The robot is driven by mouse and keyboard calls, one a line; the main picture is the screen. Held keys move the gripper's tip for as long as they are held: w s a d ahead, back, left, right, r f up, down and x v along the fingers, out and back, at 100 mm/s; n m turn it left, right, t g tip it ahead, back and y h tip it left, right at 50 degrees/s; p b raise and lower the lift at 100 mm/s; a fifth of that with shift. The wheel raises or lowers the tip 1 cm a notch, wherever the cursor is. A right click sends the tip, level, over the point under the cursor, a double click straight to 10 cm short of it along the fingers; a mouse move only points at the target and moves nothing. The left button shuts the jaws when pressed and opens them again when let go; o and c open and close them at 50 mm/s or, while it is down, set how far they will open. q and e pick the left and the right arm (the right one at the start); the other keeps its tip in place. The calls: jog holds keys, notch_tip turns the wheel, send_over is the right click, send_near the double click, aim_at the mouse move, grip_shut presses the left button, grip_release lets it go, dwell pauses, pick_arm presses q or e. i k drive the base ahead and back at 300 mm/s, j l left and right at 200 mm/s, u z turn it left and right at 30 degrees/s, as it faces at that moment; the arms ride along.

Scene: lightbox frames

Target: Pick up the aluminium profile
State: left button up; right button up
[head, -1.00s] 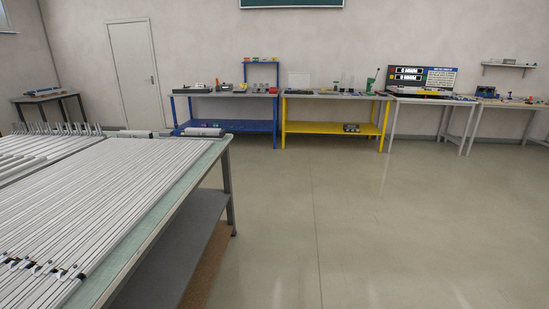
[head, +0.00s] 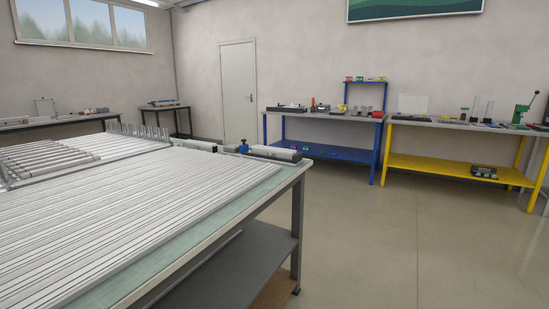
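Many long silver aluminium profiles (head: 130,215) lie side by side on a large table at the left in the head view. They run lengthwise, and which single profile the task means cannot be told. More profile pieces (head: 45,158) lie on the table's far left part. Neither of my grippers is in view.
The table (head: 262,195) has a pale green top edge and a grey lower shelf (head: 215,275). A blue workbench (head: 325,152) and a yellow workbench (head: 450,168) stand along the back wall. The floor (head: 400,250) to the right of the table is clear.

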aim_at(260, 149)
jog(key=i+l+u, duration=0.15)
jog(key=i+l, duration=0.15)
jog(key=i+l+u, duration=0.35)
jog(key=i+l, duration=0.3)
jog(key=i+l+u, duration=0.2)
jog(key=l, duration=0.25)
jog(key=i+l+u, duration=0.15)
jog(key=i+l, duration=0.2)
jog(key=i+l+u, duration=0.2)
jog(key=l, duration=0.4)
